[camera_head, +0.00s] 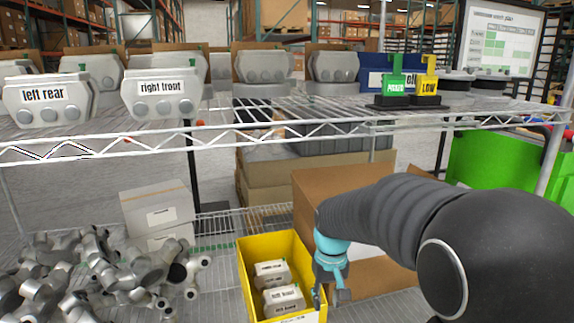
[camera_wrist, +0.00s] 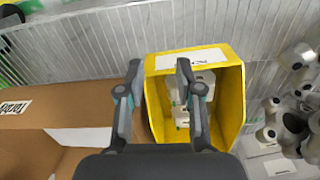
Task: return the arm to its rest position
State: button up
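My gripper (camera_head: 332,290) hangs at the right side of the yellow bin (camera_head: 247,262) on the lower shelf, with my dark arm reaching in from the right. The yellow bin (camera_wrist: 236,105) lies under and to the right of the fingers there. Two pale grey labelled parts lie in the bin, a rear one (camera_head: 271,274) and a front one (camera_head: 284,301). The right finger partly hides them in the wrist view.
A cardboard box (camera_head: 310,190) stands beside the bin, behind my arm. Grey metal parts (camera_head: 100,275) are heaped at the left. The upper wire shelf (camera_head: 230,125) holds labelled grey housings (camera_head: 160,95) and green and yellow signs (camera_head: 396,85). A green crate (camera_head: 490,165) is at the right.

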jog(key=s+d+r+m+t+p, duration=0.1)
jog(key=s+d+r+t+p, duration=0.1)
jog(key=s+r, duration=0.5)
jog(key=s+d+r+m+t+p, duration=0.1)
jog(key=s+r, duration=0.6)
jog(key=s, duration=0.8)
jog(key=shift+s+d+t+p, duration=0.3)
jog(key=shift+d+t+p, duration=0.5)
jog(key=shift+d+t, duration=0.7)
